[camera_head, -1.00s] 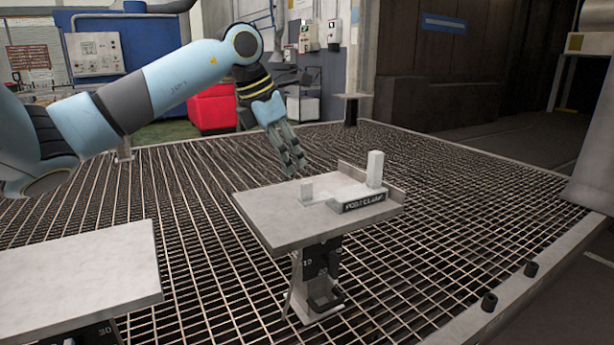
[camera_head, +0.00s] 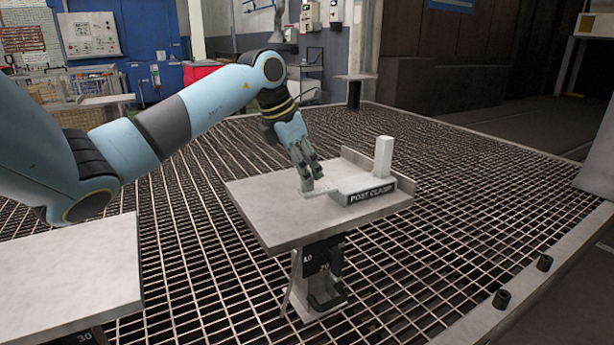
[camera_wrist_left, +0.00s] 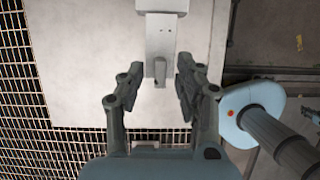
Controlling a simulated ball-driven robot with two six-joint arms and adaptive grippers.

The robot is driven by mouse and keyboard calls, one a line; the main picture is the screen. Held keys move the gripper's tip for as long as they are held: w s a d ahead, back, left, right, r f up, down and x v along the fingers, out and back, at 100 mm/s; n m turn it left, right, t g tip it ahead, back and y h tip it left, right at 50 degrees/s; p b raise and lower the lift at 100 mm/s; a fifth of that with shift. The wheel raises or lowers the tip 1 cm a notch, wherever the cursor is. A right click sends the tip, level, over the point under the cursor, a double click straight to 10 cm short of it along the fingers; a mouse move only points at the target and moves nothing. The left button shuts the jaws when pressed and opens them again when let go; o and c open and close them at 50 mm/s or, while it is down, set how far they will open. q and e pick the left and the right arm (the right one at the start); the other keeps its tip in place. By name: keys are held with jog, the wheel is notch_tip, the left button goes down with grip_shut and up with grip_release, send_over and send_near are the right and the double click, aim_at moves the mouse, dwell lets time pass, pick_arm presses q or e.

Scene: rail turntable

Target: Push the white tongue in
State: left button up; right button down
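The white tongue (camera_wrist_left: 160,38) sticks out of the grey-white block labelled POST CLAMP (camera_head: 366,191) on a small pale table (camera_head: 268,226). In the left wrist view the tongue's end carries a small upright tab (camera_wrist_left: 160,72). My left gripper (camera_head: 311,185) is low over the table at the tongue's outer end and hides most of the tab in the head view. In the wrist view its fingers (camera_wrist_left: 160,76) are open, one on each side of the tab, with a visible gap on both sides. My right gripper is in neither view.
A white post (camera_head: 384,157) stands upright at the block's far right end. A low raised rim (camera_head: 362,160) runs along the table's back right edge. Another pale table (camera_head: 70,275) is at the front left. Grating floor surrounds both.

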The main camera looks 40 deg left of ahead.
pick_arm(q)
jog(key=shift+w+d+f, duration=0.1)
jog(key=shift+w+f, duration=0.15)
jog(key=shift+f, duration=0.4)
jog(key=c, duration=0.6)
grip_shut()
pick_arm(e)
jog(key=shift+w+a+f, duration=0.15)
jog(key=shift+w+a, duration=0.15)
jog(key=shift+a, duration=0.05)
